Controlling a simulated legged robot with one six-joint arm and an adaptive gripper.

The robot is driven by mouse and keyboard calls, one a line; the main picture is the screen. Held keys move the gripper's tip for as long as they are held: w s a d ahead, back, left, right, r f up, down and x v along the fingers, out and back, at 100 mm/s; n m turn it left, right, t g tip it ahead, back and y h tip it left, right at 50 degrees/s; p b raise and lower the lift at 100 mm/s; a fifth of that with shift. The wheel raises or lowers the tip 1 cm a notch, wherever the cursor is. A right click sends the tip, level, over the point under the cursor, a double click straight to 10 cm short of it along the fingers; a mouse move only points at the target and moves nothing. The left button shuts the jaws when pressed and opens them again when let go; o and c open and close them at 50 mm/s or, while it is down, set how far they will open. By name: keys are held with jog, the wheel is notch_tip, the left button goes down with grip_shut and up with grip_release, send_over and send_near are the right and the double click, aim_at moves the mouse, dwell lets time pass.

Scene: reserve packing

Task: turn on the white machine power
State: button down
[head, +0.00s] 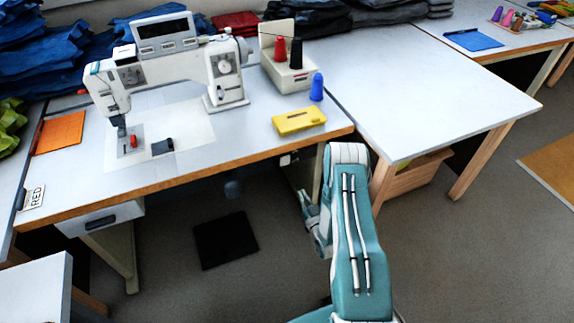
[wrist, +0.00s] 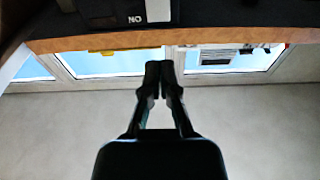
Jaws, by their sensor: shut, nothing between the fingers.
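The white sewing machine (head: 170,65) stands on the left table in the head view, with a grey display on top. A small box (head: 289,158) hangs under the table's front edge, left of my arm. In the wrist view a dark switch box (wrist: 108,14) with upside-down "ON" lettering and a white part beside it shows at the top edge, partly cut off. My gripper (wrist: 159,68) is shut and empty, its black fingertips below the switch box in the picture and apparently apart from it. In the head view I cannot make out my fingers; my teal arm is in front of the table.
A yellow case (head: 299,120), a blue cone (head: 317,87) and a thread stand (head: 287,70) stand right of the machine. An empty white table (head: 430,85) adjoins on the right. A black pedal (head: 225,240) lies on the floor. The floor in front is clear.

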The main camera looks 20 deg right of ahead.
aim_at(284, 160)
jog(key=w, duration=0.4)
jog(key=w+r, duration=0.1)
jog(key=w, duration=0.4)
jog(key=w+r, duration=0.1)
jog(key=w, duration=0.4)
jog(key=shift+w+r+g, duration=0.25)
jog(key=shift+r+g, duration=0.05)
jog(key=shift+g, duration=0.1)
jog(key=shift+f, duration=0.1)
jog(key=shift+s, duration=0.1)
